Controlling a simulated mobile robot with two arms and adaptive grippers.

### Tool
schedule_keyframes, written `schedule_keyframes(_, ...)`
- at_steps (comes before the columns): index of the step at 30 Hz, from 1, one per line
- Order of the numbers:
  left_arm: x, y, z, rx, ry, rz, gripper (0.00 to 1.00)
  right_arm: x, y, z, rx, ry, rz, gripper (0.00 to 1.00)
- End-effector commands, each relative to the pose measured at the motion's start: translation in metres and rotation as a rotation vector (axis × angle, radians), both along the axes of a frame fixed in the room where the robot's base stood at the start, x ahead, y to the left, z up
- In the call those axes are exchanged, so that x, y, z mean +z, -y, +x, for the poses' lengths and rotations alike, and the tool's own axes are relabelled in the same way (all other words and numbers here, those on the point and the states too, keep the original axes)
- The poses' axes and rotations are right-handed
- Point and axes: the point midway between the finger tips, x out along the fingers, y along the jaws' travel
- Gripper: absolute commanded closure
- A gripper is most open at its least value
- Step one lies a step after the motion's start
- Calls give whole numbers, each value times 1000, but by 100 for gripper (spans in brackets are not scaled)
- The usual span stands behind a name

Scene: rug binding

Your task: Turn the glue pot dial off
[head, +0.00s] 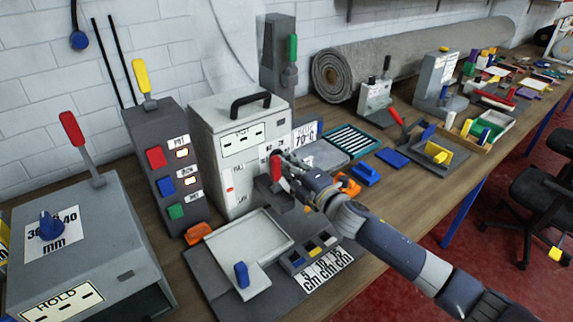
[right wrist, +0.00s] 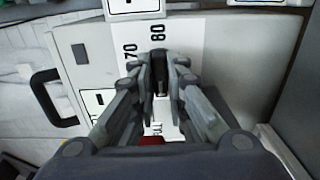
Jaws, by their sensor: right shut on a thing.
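The glue pot is a pale grey box (head: 222,165) with a black carry handle (head: 252,103) on top. My right gripper (head: 281,163) reaches its front face from the right, by a white scale label and a red part (head: 276,170). In the right wrist view my right gripper (right wrist: 160,75) is shut on a small dark dial (right wrist: 160,87) in front of the scale plate (right wrist: 187,50), which shows 70 and 80. The fingers hide most of the dial, so its exact setting cannot be read. My left gripper is not in view.
A dark box with red, blue and green buttons (head: 168,165) stands to the left of the pot. A pale tray (head: 238,245) lies in front. A teal rack (head: 350,140) and an orange object (head: 348,185) lie to the right. A rolled grey rug (head: 410,70) lies behind.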

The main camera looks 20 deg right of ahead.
Motion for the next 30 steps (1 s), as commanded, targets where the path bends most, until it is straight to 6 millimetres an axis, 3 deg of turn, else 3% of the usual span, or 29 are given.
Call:
schedule_keyframes(5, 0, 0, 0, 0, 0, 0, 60, -1, 0, 0, 0, -1, -4, 100)
schedule_keyframes(6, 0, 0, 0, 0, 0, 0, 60, -1, 0, 0, 0, -1, -4, 78)
schedule_keyframes(8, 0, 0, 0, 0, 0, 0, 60, -1, 0, 0, 0, -1, -4, 67)
schedule_keyframes(20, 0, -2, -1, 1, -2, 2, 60, -1, 1, -3, 0, -1, -1, 67)
schedule_keyframes(30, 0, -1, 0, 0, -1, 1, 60, -3, 18, -49, -1, -4, -3, 67)
